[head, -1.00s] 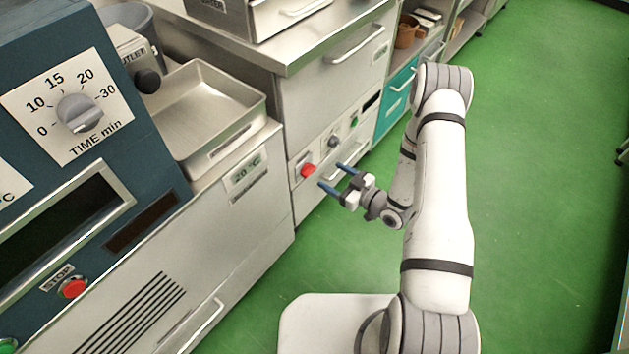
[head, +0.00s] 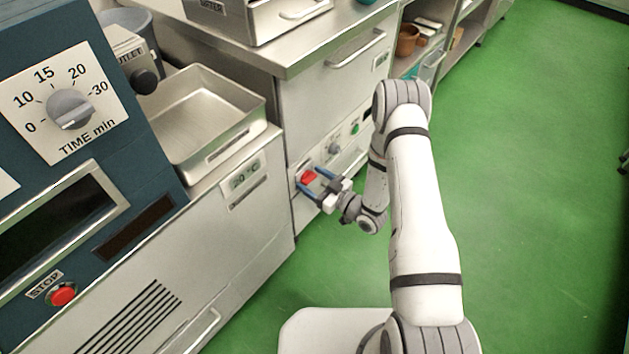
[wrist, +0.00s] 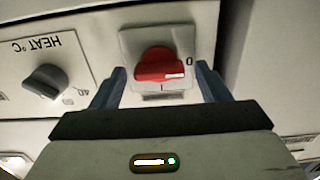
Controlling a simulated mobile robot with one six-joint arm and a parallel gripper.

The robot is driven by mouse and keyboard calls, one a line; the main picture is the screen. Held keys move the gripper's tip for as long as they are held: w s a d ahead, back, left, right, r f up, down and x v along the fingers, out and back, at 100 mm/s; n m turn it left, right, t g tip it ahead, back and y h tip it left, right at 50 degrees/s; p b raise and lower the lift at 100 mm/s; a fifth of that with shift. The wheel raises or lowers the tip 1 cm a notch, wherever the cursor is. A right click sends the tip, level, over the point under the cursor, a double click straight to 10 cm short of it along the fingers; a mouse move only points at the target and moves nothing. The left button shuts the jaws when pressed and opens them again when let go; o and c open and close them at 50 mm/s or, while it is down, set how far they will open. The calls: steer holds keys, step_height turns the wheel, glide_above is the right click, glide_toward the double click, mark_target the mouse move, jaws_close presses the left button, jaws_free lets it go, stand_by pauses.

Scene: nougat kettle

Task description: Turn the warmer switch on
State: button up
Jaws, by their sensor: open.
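The red rotary switch (head: 308,177) sits on a pale plate on the front of the steel cabinet. In the wrist view the red knob (wrist: 160,66) lies nearly level, with a white mark at its right end beside a "0". My gripper (head: 313,179) is open in front of the switch. In the wrist view my two blue fingers (wrist: 165,86) stand on either side of the knob, apart from it. I cannot tell how deep the tips reach along the knob. A label below the plate is too blurred to read.
A grey HEAT °C knob (wrist: 46,82) is beside the switch plate. A green button (head: 355,128) is further along the panel. A steel tray (head: 212,120) rests on the nearer counter. The green floor (head: 530,200) to the right is clear.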

steer(key=c, duration=1)
